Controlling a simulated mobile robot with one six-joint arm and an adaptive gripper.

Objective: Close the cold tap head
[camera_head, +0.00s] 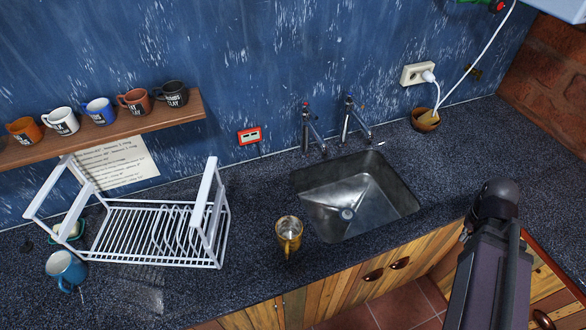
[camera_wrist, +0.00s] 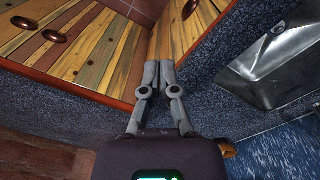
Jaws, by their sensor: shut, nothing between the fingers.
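Two metal taps stand behind the sink (camera_head: 355,195) against the blue wall in the head view. The left tap (camera_head: 311,130) has a reddish mark on its head. The right tap (camera_head: 353,120) seems to have a bluish head, which suggests the cold one, but the heads are too small to tell how far they are turned. My gripper (camera_wrist: 161,68) shows in the wrist view, fingers together and empty, above the counter's front edge and wooden cupboards. In the head view my arm covers the lower right, and the fingers cannot be made out. The taps are not visible in the wrist view.
A gold mug (camera_head: 289,236) stands left of the sink's front. A white dish rack (camera_head: 165,230) and a blue mug (camera_head: 66,268) are farther left. A bowl (camera_head: 425,120) and a socket with a cable (camera_head: 418,73) are right of the taps. Counter right of the sink looks clear.

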